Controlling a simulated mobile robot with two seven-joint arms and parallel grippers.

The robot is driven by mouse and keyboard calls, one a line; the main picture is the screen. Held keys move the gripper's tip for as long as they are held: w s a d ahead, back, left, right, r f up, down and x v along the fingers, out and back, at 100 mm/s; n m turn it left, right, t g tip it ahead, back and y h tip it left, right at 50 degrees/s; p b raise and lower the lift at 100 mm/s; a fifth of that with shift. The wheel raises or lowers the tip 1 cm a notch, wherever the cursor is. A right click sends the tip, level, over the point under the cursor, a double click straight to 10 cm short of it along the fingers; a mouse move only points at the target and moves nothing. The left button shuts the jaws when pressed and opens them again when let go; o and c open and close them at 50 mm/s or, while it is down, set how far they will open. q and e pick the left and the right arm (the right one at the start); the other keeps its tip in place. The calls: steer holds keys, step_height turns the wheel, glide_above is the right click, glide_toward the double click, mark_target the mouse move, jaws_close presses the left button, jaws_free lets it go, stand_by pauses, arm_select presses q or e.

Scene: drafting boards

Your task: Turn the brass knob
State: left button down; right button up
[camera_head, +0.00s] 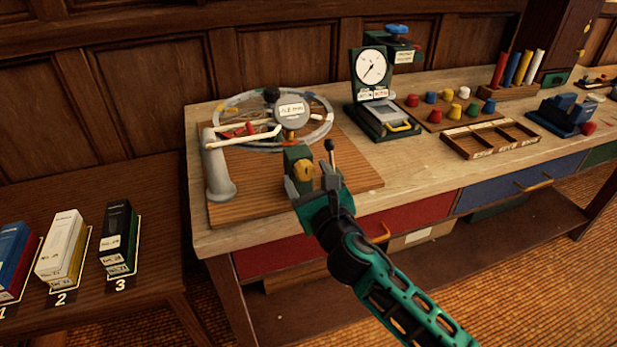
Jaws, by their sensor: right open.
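The brass knob (303,171) sits on the front of a small dark green block (296,153) on a wooden board on the workbench. My right gripper (313,180) is open, its fingers in front of and beside the knob. I cannot tell whether a finger touches it. The gripper hides the lower part of the green block. My left gripper is not in view.
A thin lever with a dark ball top (329,146) stands close to the right of the knob. A spoked wheel (325,106) and a grey post (217,170) stand behind and left. A dial press (372,75) stands at the back right. Boxes (117,235) are on the left table.

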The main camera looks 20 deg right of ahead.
steer(key=c, duration=1.1)
steer(key=shift+o, duration=0.2)
